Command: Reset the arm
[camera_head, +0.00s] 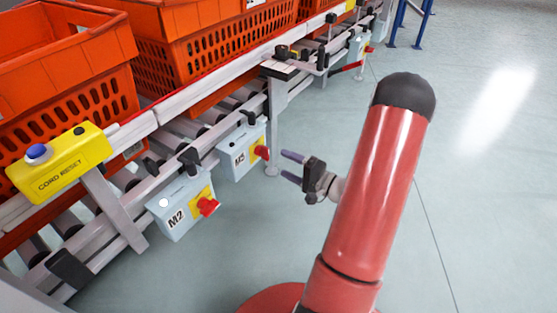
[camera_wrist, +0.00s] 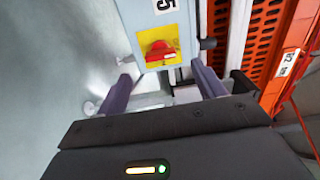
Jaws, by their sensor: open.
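My red arm stands at the right of the head view. My gripper (camera_head: 291,167) is open and empty, with its two purple-grey fingers apart and pointing left toward the conveyor. In the wrist view the gripper (camera_wrist: 160,92) shows its two fingers spread, with nothing held between them. A grey switch box (camera_head: 242,150) with a red knob on a yellow plate is just left of the fingertips, apart from them in the head view. The same kind of red knob (camera_wrist: 160,52) shows ahead of the fingers in the wrist view.
A conveyor carries orange totes (camera_head: 65,85) along the left. A second switch box marked M2 (camera_head: 183,205) and a yellow cord reset box (camera_head: 60,163) are mounted on its side. Blue legs (camera_head: 398,22) stand at the far back. The floor (camera_head: 490,190) at right is clear.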

